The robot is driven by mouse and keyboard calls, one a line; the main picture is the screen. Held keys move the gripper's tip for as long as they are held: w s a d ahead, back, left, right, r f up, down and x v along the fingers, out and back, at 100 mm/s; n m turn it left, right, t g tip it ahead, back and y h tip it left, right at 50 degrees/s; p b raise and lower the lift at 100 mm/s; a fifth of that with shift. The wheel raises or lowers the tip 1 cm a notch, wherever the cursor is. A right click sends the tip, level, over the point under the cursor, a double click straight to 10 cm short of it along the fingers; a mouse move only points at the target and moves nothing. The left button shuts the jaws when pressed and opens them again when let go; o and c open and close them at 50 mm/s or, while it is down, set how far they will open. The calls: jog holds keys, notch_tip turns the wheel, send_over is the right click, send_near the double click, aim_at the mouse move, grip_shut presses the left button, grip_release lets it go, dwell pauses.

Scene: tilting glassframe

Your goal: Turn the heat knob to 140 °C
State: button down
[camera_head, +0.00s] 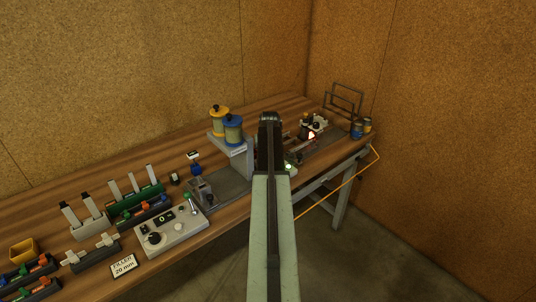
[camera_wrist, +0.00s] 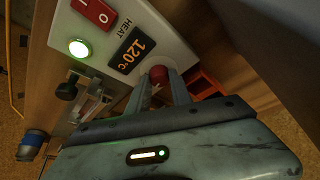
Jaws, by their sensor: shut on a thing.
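The heat panel (camera_wrist: 152,20) is a pale box face, tilted in the wrist view. Its dark display (camera_wrist: 131,50) beside the word HEAT reads 120 °C. The red heat knob (camera_wrist: 158,73) sits next to the display, partly covered by the fingers. My gripper (camera_wrist: 160,88) is shut on the knob, one finger on each side. Any marking on the knob is hidden. In the head view my gripper (camera_head: 269,118) is at the far end of my arm, which hides the knob and most of the panel.
A red rocker switch (camera_wrist: 95,12) and a lit green lamp (camera_wrist: 79,48) are on the panel close by. A black knob (camera_wrist: 66,91) stands below them. Blue and yellow spools (camera_head: 233,128) stand left of my arm, and a grey control box (camera_head: 185,238) lies nearer.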

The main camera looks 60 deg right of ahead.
jog(key=shift+m+g, duration=0.4)
jog(key=shift+m, duration=0.7)
jog(key=shift+h, duration=0.3)
jog(key=c, duration=1.2)
grip_release()
jog(key=shift+o, duration=0.2)
jog(key=p+v, duration=0.7)
jog(key=shift+a+r, duration=0.15)
jog(key=shift+r, duration=0.25)
